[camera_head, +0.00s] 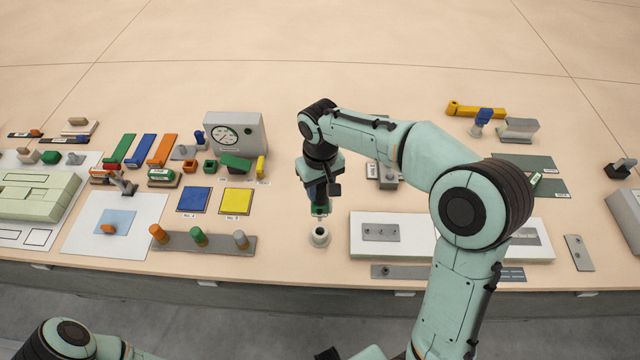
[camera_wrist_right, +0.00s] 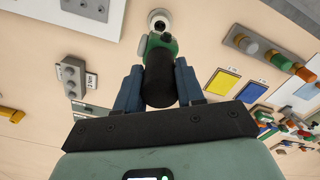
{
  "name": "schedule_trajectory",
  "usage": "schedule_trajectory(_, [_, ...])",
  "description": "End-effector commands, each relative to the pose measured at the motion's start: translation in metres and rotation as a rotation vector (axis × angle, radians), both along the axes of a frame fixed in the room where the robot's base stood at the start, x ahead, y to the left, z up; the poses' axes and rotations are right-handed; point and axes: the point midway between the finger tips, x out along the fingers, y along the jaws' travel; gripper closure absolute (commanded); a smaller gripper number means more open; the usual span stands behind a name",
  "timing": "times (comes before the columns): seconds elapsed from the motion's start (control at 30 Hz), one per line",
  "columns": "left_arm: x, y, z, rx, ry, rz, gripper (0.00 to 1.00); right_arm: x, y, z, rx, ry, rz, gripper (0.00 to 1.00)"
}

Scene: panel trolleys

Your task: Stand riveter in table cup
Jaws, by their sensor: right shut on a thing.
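The riveter (camera_head: 321,209) has a green body; in the right wrist view it shows a black grip (camera_wrist_right: 159,80) below a green head. My right gripper (camera_head: 318,190) is shut on it, with blue fingers (camera_wrist_right: 156,88) on both sides of the black part. The white round table cup (camera_head: 320,237) stands near the table's front edge, directly below the riveter in the head view. In the wrist view the cup (camera_wrist_right: 159,19) lies just past the riveter's nose. I cannot tell whether the nose touches the cup. My left gripper is not visible; only part of that arm shows.
Left of the cup is a grey rack (camera_head: 218,243) with several coloured pegs. Blue (camera_head: 194,200) and yellow (camera_head: 237,201) squares lie behind it. A white panel (camera_head: 450,246) lies to the right. A gauge box (camera_head: 236,133) stands behind. Bare table surrounds the cup closely.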

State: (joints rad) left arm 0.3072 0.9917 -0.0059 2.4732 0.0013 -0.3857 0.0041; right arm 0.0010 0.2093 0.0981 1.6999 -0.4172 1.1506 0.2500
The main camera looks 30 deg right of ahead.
Motion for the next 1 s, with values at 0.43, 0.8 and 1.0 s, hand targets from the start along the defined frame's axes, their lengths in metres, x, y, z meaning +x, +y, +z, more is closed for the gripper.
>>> schedule_trajectory(0.43, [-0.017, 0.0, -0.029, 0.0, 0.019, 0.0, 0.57, -0.001, 0.0, -0.044, 0.0, 0.0, 0.0, 1.0])
schedule_trajectory(0.8, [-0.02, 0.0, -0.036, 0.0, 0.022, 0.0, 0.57, 0.001, 0.0, -0.055, 0.0, -0.003, 0.0, 1.0])
schedule_trajectory(1.0, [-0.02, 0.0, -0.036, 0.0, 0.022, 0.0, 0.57, 0.001, 0.0, -0.055, 0.0, -0.003, 0.0, 1.0])
